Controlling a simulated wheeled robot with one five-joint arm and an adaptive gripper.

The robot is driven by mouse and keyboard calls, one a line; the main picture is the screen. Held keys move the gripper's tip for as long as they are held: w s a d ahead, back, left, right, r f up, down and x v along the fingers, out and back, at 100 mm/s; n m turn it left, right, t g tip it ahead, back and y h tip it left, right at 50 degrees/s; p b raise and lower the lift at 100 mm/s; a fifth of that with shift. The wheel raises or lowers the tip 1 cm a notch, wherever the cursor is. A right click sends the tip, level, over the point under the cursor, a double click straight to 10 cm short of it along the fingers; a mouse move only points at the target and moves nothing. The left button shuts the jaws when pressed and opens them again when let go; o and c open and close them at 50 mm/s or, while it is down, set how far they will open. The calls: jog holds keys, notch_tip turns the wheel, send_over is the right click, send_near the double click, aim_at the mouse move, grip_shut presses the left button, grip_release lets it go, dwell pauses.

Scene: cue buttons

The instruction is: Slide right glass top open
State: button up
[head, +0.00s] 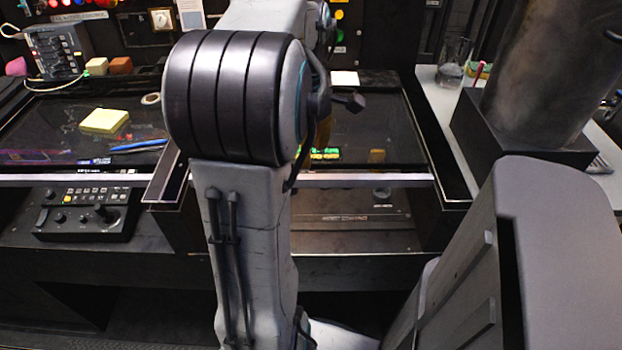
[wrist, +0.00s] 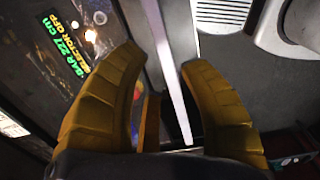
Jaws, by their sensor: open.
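The right glass top (head: 385,135) is a dark, see-through pane in the console, right of my arm in the head view. A pale strip (head: 385,179) runs along its front edge. My arm hides its left part and most of my gripper in that view. In the wrist view, my gripper (wrist: 160,66) has two yellow fingers spread open. A pale, narrow edge strip (wrist: 164,50) passes between them. Dark glass (wrist: 125,20) lies left of the strip. I cannot tell whether either finger touches the strip.
The left glass section holds a yellow block (head: 104,121) and blue pens (head: 138,146). A joystick panel (head: 88,213) sits at the front left. A drinking glass (head: 453,62) and a large grey cylinder (head: 535,80) stand at the right.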

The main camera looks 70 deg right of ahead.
aim_at(311, 175)
jog(key=shift+s+d+f, duration=0.2)
jog(key=shift+s+f, duration=0.05)
jog(key=shift+s, duration=0.15)
jog(key=shift+s+f, duration=0.1)
jog(key=shift+f, duration=0.25)
jog(key=shift+f+b, duration=1.05)
jog(key=shift+f, duration=2.15)
jog(key=shift+c, duration=0.4)
grip_shut()
